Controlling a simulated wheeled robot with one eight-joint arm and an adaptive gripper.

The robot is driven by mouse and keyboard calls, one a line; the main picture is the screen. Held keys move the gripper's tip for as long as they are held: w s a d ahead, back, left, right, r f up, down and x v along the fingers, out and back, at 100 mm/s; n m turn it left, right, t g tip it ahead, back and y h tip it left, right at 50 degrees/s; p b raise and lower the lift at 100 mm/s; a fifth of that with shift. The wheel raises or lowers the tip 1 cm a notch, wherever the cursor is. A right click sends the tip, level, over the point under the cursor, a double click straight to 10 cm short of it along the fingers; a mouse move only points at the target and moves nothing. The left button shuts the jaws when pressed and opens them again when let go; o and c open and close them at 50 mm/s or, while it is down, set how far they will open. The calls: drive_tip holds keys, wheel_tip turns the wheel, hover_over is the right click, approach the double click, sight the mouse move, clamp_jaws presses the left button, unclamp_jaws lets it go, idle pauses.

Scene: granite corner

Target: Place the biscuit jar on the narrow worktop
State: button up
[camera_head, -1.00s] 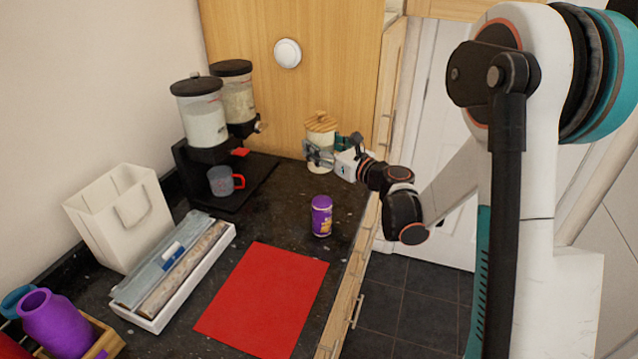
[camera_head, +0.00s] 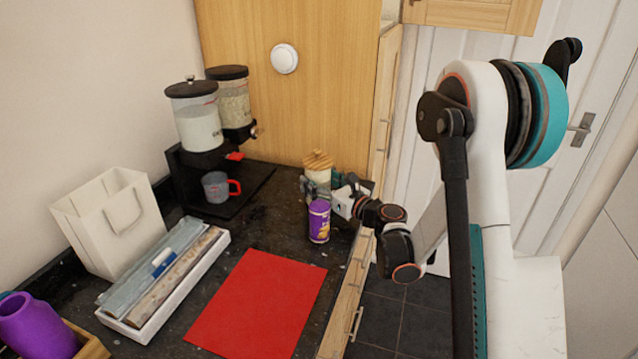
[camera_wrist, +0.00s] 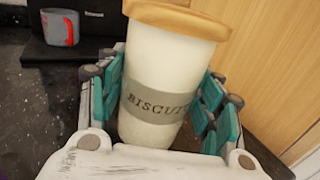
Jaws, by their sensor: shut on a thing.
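The biscuit jar (camera_head: 318,170) is cream-white with a wooden lid and stands at the back right of the dark speckled worktop (camera_head: 262,232). In the wrist view the jar (camera_wrist: 155,85) is upright to slightly tilted, with a grey band lettered "BISCUIT". My gripper (camera_head: 325,188) is shut on the jar, its teal finger pads on both sides of it. The purple can hides the jar's lower part in the head view, so I cannot tell whether its base touches the worktop.
A purple can (camera_head: 319,221) stands just in front of my gripper. A red mat (camera_head: 258,305) lies on the worktop. A cereal dispenser (camera_head: 198,120) with a grey mug (camera_head: 215,187) is at the back left. A white bag (camera_head: 110,225) and a long box (camera_head: 165,275) stand left.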

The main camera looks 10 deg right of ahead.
drive_tip(key=shift+f, duration=0.15)
drive_tip(key=o, duration=1.4)
drive_tip(key=shift+o, duration=0.2)
drive_tip(key=shift+s+d+r, duration=0.2)
drive_tip(key=v, duration=1)
drive_tip(key=shift+s+f, duration=0.15)
drive_tip(key=shift+f, duration=0.05)
drive_tip(key=shift+s+d+r, duration=0.15)
drive_tip(key=shift+s+d, duration=0.1)
drive_tip(key=shift+s, duration=0.3)
